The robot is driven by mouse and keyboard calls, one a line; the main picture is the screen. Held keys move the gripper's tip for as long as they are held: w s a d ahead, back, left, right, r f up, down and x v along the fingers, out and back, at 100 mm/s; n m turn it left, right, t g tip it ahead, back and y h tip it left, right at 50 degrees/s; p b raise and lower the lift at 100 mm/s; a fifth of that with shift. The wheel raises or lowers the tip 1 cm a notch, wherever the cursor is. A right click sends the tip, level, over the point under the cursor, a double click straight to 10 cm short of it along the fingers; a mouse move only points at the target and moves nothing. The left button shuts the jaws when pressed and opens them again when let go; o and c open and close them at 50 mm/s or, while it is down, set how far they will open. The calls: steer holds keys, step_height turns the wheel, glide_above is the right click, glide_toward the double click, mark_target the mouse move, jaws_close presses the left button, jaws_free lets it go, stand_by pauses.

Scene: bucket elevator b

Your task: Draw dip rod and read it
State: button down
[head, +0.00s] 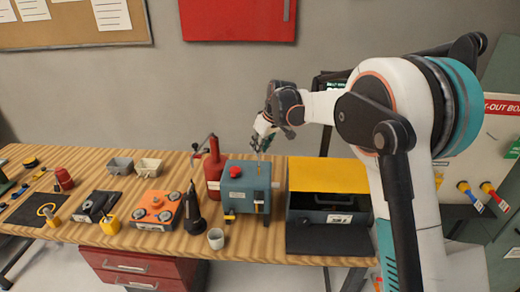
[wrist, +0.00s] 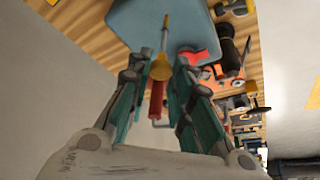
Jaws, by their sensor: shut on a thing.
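A blue gearbox-like housing (head: 247,190) stands on the wooden bench with a red knob (head: 235,171) on top; both also show in the wrist view, the housing (wrist: 175,22) at the top and the knob (wrist: 203,57) to the right. My gripper (head: 264,138) is above the housing, shut on the yellow head of the dip rod (wrist: 160,68). The thin rod (head: 259,160) runs from the gripper down toward the housing top. I cannot tell how much of it is inside, and no marks are readable.
A dark cone-shaped tool (head: 194,210) and a grey cup (head: 216,239) are in front. An open toolbox with a yellow lid (head: 328,174) is at the right. Bins and an orange block (head: 157,209) lie further left.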

steer(key=shift+w+r, duration=0.1)
steer(key=c, duration=1.4)
jaws_free()
steer(key=v, duration=1.2)
